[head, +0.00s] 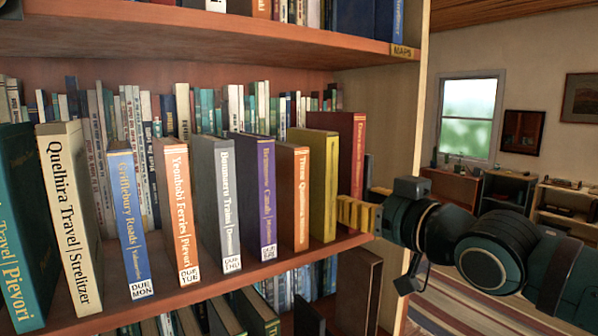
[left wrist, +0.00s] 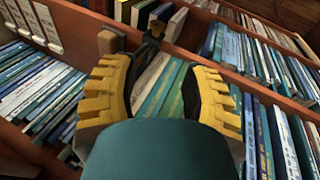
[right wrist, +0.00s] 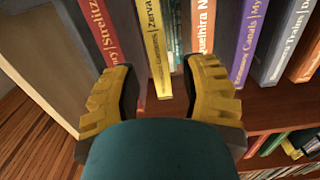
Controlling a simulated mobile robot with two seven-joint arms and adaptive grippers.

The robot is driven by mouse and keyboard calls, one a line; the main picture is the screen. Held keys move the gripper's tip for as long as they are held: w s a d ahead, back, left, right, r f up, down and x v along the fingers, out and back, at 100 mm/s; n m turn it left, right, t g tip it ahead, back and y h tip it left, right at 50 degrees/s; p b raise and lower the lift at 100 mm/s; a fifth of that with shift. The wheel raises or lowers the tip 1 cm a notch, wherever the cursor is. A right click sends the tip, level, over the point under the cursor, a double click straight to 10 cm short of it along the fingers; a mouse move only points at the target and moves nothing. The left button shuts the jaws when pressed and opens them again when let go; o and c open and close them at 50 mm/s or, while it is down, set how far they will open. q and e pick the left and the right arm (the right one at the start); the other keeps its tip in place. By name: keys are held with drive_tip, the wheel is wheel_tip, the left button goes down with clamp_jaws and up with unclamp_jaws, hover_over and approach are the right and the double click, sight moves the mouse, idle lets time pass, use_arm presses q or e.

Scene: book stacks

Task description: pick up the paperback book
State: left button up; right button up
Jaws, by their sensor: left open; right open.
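Several paperback-like books stand spines out on the wooden shelf; I cannot tell which one the task means. They include a yellow book (head: 324,185), a dark red book (head: 355,150), an orange book (head: 301,200) and a purple book (head: 266,200). My right gripper (head: 357,214) is open at the right end of this row, in front of the red book's lower part. In the right wrist view its open fingers (right wrist: 162,85) frame the yellow book (right wrist: 155,45).
A grey book (head: 217,200), an orange-white book (head: 178,215) and a blue book (head: 130,225) continue the row leftwards, with gaps between. Smaller books stand behind. An upper shelf (head: 300,55) hangs above, and the bookcase's side panel (head: 420,100) closes the right end.

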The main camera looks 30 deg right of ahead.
sight(314, 178)
drive_tip(key=w, duration=0.8)
drive_tip(key=w+r+p, duration=0.1)
drive_tip(key=w, duration=0.4)
drive_tip(key=shift+a, duration=0.25)
clamp_jaws()
